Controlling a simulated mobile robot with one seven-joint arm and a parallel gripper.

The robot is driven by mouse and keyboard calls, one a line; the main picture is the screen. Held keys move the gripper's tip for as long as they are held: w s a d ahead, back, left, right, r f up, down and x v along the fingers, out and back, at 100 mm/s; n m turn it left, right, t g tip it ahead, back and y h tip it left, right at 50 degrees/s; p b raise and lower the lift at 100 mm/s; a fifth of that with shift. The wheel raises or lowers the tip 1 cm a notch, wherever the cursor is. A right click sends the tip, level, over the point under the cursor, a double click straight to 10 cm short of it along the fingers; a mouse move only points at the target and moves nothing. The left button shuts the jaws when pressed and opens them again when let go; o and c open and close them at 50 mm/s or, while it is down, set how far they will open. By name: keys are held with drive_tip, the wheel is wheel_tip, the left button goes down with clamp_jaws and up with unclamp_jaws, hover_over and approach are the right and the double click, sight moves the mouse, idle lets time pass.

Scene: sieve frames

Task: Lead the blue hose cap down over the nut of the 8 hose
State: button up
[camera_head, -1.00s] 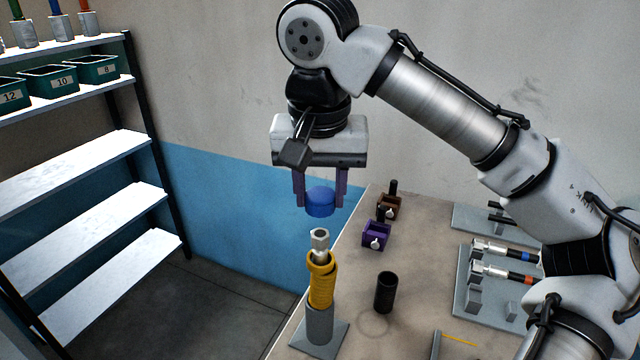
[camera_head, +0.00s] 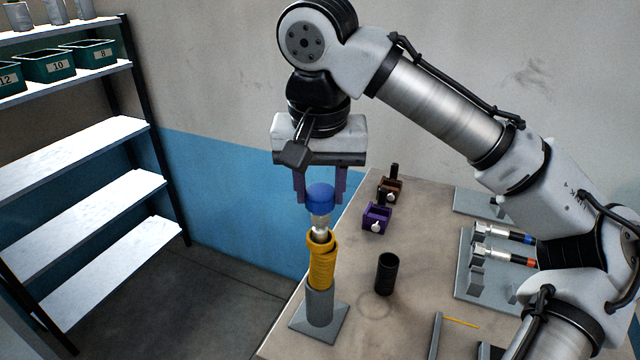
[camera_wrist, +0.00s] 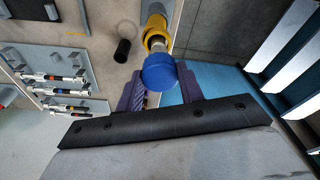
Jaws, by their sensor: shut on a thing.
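The blue hose cap (camera_head: 320,194) is held between the two purple fingers of my gripper (camera_head: 321,190). In the head view it sits directly above the silver nut (camera_head: 320,222), its lower edge meeting or overlapping the nut's top; I cannot tell how far it is over it. The yellow hose (camera_head: 321,262) stands upright in a grey stand (camera_head: 319,308) at the table's left edge. In the wrist view the cap (camera_wrist: 160,71) hides most of the nut, and the yellow hose (camera_wrist: 154,32) shows behind it. No number on the hose is readable.
A black cylinder (camera_head: 386,274) stands on the table right of the hose. Purple (camera_head: 377,217) and brown (camera_head: 390,190) blocks sit behind it. A grey rack (camera_head: 487,278) holds fittings at the right. A shelf (camera_head: 85,165) with green bins (camera_head: 48,66) stands at the left.

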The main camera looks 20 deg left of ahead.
drive_tip(key=shift+f, duration=0.2)
drive_tip(key=shift+f+b, duration=0.85)
drive_tip(key=shift+f, duration=0.3)
drive_tip(key=shift+f, duration=0.15)
drive_tip(key=o, duration=1)
drive_tip(key=r, duration=0.4)
drive_tip(key=s+r, duration=0.1)
drive_tip(key=r, duration=0.4)
drive_tip(key=s+r, duration=0.1)
drive_tip(key=r, duration=0.3)
drive_tip(key=shift+d+r, duration=0.35)
drive_tip(key=shift+f, duration=0.1)
